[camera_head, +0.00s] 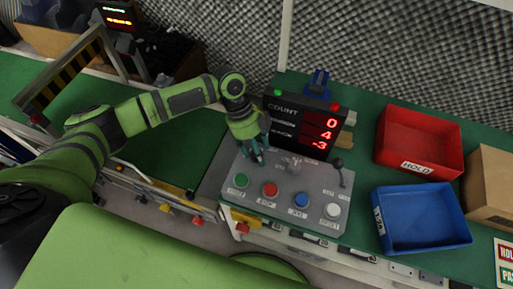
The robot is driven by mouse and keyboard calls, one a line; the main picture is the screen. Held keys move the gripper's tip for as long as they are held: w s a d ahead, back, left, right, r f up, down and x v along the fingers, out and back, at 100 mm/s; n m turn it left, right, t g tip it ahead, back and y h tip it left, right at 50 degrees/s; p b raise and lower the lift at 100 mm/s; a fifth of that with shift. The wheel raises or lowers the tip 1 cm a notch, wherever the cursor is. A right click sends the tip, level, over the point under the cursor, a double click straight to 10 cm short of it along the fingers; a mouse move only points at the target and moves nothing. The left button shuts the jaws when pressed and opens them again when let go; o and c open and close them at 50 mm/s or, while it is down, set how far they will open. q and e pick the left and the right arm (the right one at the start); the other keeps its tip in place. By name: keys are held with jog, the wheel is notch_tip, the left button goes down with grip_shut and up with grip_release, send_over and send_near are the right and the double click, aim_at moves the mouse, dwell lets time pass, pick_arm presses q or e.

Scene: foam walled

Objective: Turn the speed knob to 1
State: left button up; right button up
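A grey control panel (284,207) stands on the green bench below a black count display (303,126) with red digits. A round grey knob (294,168) is at the panel's upper middle; its pointer and marks are too small to read. My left gripper (256,157) points down over the panel's upper left, left of the knob and apart from it in the picture. Its teal fingertips are close together, but the gap between them is unclear. No object shows in them. My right gripper is not in view.
Green, red, blue and white buttons (270,189) line the panel's front. A black-topped lever (340,166) stands right of the knob. A red HOLD bin (419,143), a blue bin (421,218) and a cardboard box (490,186) are to the right. A striped barrier (70,77) stands left.

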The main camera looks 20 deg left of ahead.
pick_arm(q)
jog(key=shift+a, duration=0.1)
jog(key=shift+a, duration=0.1)
jog(key=v, duration=1.2)
jog(key=shift+f, duration=0.1)
